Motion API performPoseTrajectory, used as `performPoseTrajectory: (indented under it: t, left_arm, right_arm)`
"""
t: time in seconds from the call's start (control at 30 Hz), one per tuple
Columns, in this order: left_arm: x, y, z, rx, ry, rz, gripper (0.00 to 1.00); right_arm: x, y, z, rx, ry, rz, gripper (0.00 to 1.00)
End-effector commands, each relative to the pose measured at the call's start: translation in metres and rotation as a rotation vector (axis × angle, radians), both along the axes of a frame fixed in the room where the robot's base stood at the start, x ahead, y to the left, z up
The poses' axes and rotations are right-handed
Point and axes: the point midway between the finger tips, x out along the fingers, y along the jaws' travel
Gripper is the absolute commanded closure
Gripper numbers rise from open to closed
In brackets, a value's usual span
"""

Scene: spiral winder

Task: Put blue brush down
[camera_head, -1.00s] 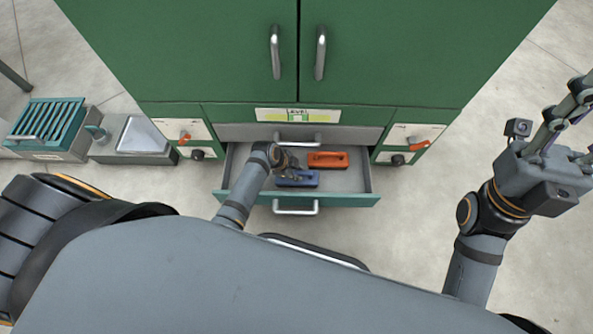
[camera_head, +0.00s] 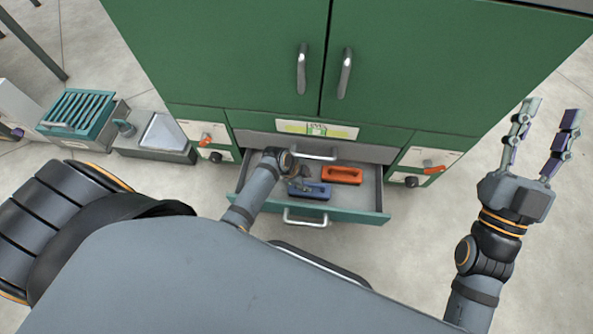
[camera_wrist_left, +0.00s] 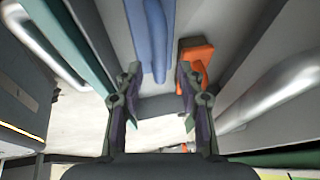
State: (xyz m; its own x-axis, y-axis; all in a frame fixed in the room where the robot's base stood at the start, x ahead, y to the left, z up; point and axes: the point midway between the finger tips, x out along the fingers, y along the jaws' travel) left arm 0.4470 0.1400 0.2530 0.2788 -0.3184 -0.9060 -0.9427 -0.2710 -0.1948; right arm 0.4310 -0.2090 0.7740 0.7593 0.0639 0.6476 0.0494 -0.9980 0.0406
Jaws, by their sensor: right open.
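The blue brush (camera_head: 312,191) lies in the open drawer (camera_head: 345,213), near its front wall. The orange brush (camera_head: 342,175) lies behind it to the right. My left gripper (camera_head: 298,183) reaches down into the drawer at the blue brush's left end. In the left wrist view my left gripper (camera_wrist_left: 158,70) has its fingers spread. The blue brush (camera_wrist_left: 152,35) shows beyond and between the fingertips, and the orange brush (camera_wrist_left: 197,58) is beside the right finger. Any contact with the blue brush is unclear. My right gripper (camera_head: 550,110) is open and empty, raised at the right.
The green cabinet (camera_head: 240,60) rises behind the drawer, with two upright door handles. Panels with orange knobs (camera_head: 206,139) flank the drawer. A teal slatted box (camera_head: 78,113) and a grey tray (camera_head: 160,140) stand on the left. Floor is clear at the right.

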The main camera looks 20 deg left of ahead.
Motion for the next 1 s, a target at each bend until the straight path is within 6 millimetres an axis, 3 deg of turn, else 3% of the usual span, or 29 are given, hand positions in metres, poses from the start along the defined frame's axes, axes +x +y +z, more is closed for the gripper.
performPoseTrajectory:
  t: [0.2, 0.47, 0.77, 1.0]
  left_arm:
    - [-0.004, 0.005, 0.014, 0.001, 0.0, 0.0, 0.62]
    - [-0.008, 0.01, 0.028, 0.001, 0.0, -0.001, 0.62]
    - [-0.013, 0.016, 0.045, 0.0, -0.001, 0.001, 0.62]
    - [-0.018, 0.02, 0.058, 0.001, 0.0, 0.0, 0.62]
  right_arm:
    - [0.025, -0.002, -0.057, 0.006, 0.267, -0.005, 0.57]
    - [0.034, -0.002, -0.132, 0.011, 0.577, -0.004, 0.57]
    - [0.019, 0.0, -0.218, 0.015, 0.923, 0.007, 0.57]
    - [-0.012, 0.003, -0.281, 0.018, 1.19, 0.019, 0.57]
